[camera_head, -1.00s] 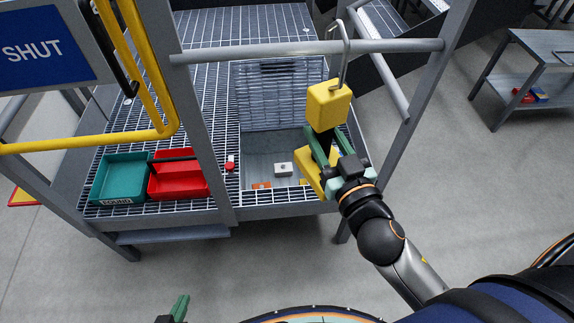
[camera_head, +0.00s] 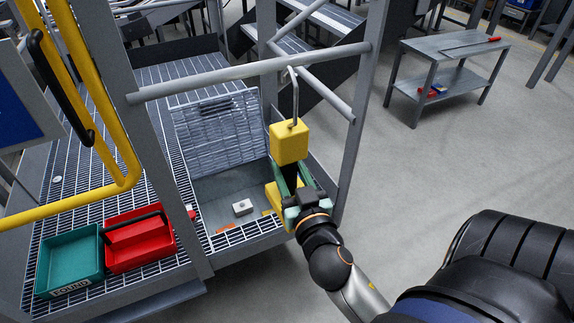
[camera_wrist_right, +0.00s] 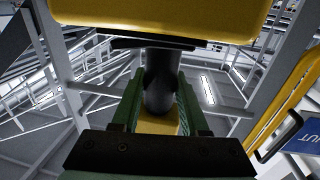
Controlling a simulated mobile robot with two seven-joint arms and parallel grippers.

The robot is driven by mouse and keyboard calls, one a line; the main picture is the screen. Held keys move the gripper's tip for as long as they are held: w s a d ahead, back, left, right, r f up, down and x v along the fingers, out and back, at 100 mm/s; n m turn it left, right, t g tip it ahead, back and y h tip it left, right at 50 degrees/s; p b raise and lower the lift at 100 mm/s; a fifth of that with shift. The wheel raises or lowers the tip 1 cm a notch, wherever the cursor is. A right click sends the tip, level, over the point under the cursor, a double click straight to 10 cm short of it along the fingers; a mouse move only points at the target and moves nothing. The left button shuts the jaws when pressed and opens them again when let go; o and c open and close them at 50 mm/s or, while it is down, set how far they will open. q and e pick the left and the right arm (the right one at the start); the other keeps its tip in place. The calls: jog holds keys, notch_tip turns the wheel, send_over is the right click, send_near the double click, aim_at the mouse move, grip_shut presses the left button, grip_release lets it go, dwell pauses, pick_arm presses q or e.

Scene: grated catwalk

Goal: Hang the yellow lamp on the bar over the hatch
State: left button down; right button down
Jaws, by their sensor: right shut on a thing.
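The yellow lamp (camera_head: 289,142) is upright in the head view, with a thin metal hook (camera_head: 295,98) rising from its top. My right gripper (camera_head: 287,180) is shut on the lamp's dark middle part, between its yellow top and yellow base. The right wrist view shows the lamp's dark stem (camera_wrist_right: 161,82) between the green fingers. The grey bar (camera_head: 200,82) runs across above the open hatch (camera_head: 218,188). The hook's upper end overlaps the bar in the picture; I cannot tell whether it touches or goes around it. My left gripper is out of view.
A teal bin (camera_head: 68,262) and a red bin (camera_head: 140,240) sit on the grating at left. A yellow rail (camera_head: 85,150) and posts flank the bar. A workbench (camera_head: 450,65) stands at back right.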

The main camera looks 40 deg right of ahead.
jog(key=shift+w+d+r, duration=0.1)
jog(key=shift+w+d, duration=0.15)
jog(key=shift+p+x, duration=0.6)
jog(key=shift+x, duration=0.35)
jog(key=w+d+f+b, duration=0.1)
jog(key=w+f, duration=0.1)
jog(key=w, duration=0.4)
jog(key=w+d+f+b, duration=0.1)
jog(key=w+d+f, duration=0.1)
jog(key=w, duration=0.5)
dwell(0.3)
